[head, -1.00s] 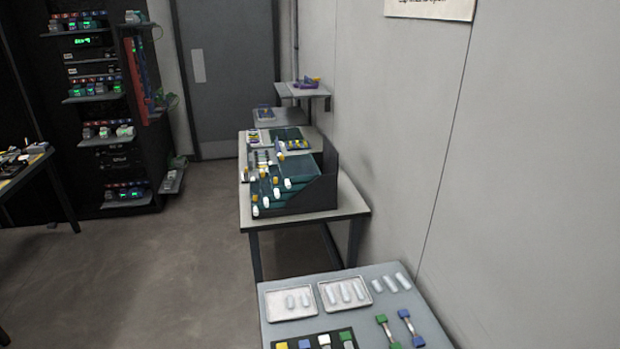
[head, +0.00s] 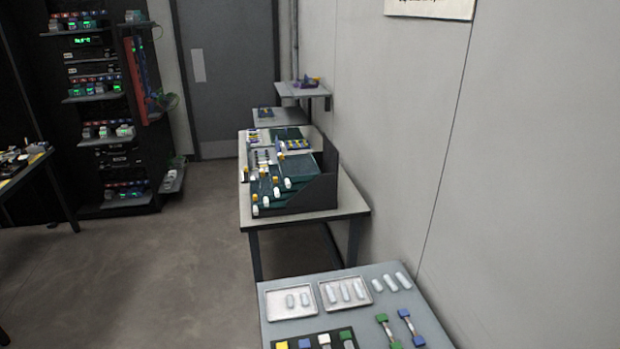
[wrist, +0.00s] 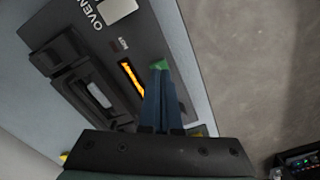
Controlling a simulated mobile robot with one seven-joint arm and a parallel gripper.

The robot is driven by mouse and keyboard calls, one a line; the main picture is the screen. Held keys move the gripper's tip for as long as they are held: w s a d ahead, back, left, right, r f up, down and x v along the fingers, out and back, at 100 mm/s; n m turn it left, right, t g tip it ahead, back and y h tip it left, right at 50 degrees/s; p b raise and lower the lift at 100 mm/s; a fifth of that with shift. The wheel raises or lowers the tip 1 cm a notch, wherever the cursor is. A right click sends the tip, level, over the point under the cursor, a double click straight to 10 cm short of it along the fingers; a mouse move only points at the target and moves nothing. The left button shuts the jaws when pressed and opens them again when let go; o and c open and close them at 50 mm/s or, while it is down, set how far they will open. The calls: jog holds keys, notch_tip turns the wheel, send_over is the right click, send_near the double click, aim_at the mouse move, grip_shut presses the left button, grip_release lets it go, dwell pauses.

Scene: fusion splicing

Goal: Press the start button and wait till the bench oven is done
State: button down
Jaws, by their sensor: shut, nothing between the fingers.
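The bench oven (wrist: 75,35) is a dark unit lettered OVEN, seen tilted in the wrist view. A green button (wrist: 159,64) sits near its right edge, partly covered by my fingers. My gripper (wrist: 161,75) is shut and empty, with its blue fingertips right at the green button. Whether the tips press it or only hover cannot be told. A narrow orange bar (wrist: 131,80) is lit just left of the fingers. A pale sleeve-like piece (wrist: 98,94) lies in a dark slot further left. The head view shows neither the oven nor my gripper.
In the head view, a near table (head: 275,300) holds trays (head: 290,300) with pale sleeves and coloured connectors. Behind it stands a table with a dark tiered rack (head: 305,195). A wall (head: 530,180) runs along the right. Open floor (head: 160,270) lies left.

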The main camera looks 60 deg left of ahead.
jog(key=shift+f+b, duration=0.4)
jog(key=shift+f, duration=0.3)
jog(key=shift+r, duration=0.1)
notch_tip(320, 180, up, 6)
jog(key=p, duration=0.6)
jog(key=shift+p, duration=0.4)
